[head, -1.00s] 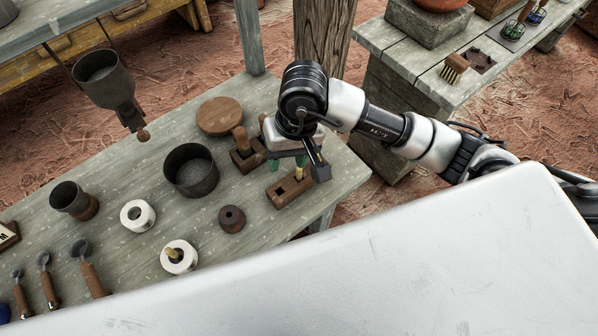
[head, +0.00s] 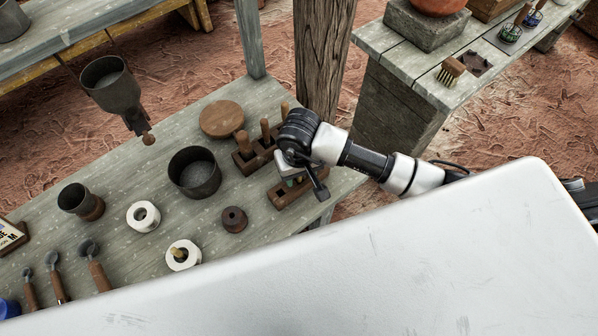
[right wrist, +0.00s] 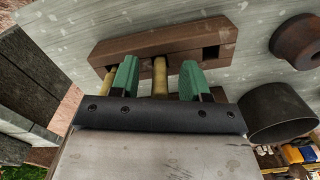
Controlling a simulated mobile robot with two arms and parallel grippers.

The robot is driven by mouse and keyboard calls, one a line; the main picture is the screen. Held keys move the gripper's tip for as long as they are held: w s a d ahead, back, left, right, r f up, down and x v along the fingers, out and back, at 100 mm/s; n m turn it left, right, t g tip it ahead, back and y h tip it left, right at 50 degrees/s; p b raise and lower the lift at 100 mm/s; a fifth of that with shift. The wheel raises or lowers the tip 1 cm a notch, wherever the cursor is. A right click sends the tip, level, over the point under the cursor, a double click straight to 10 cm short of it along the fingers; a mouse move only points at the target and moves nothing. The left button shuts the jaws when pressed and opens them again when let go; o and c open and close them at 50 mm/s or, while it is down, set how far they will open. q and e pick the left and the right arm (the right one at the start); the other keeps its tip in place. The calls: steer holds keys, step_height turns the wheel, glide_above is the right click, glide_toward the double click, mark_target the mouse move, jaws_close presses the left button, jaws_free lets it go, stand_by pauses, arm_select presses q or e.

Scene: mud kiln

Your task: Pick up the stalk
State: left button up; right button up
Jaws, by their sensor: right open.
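A pale yellow stalk (right wrist: 160,76) stands at a brown wooden block with slots, seen in the right wrist view (right wrist: 135,47). The block also shows in the head view (head: 282,202), near the table's right end. My right gripper (head: 290,184) is open over this block. In the right wrist view its green fingertips (right wrist: 158,80) are on either side of the stalk, with gaps between. A second yellowish piece (right wrist: 107,84) is partly hidden beside the left fingertip. In the head view my gripper hides the stalk. My left gripper is not in view.
A block with upright wooden handles (head: 243,160) stands just behind my gripper. A dark pot (head: 194,172), a brown ring (head: 233,219) and white rings (head: 143,216) stand to the left. A wooden post (head: 322,60) rises behind the table.

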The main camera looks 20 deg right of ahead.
steer(key=shift+f, duration=0.3)
steer(key=c, duration=0.8)
steer(key=shift+r, duration=0.1)
